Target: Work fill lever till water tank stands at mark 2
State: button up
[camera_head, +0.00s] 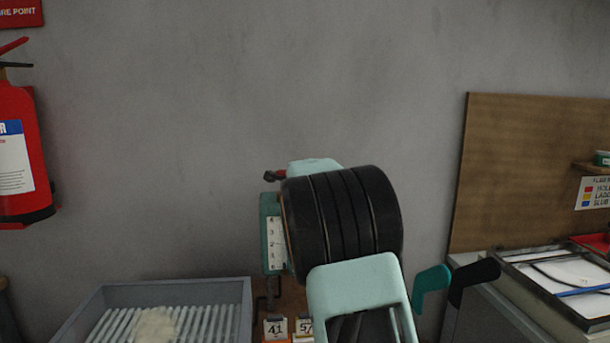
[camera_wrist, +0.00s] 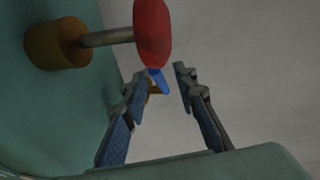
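The teal water tank (camera_head: 264,238) stands in the middle of the head view, partly hidden by my arm. Its white scale strip (camera_head: 278,243) has small numerals; I cannot make out the water level. The fill lever's red grip (camera_wrist: 152,30) shows in the wrist view, on a metal rod from a brass boss (camera_wrist: 57,43) on the teal body. A small red piece (camera_head: 282,174) above the tank in the head view seems to be the same lever. My gripper (camera_wrist: 162,78) is open, fingertips just below the red grip, not closed on it. My arm hides most of it in the head view.
A grey slatted tray (camera_head: 178,292) with a pale cloth lies lower left. Number cards (camera_head: 276,328) stand below the tank. Teal and black flat shapes (camera_head: 432,284) stand to the right, near a framed tray (camera_head: 560,290). A fire extinguisher (camera_head: 18,150) hangs at left.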

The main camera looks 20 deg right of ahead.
jog(key=v, duration=1.2)
dwell(6.8)
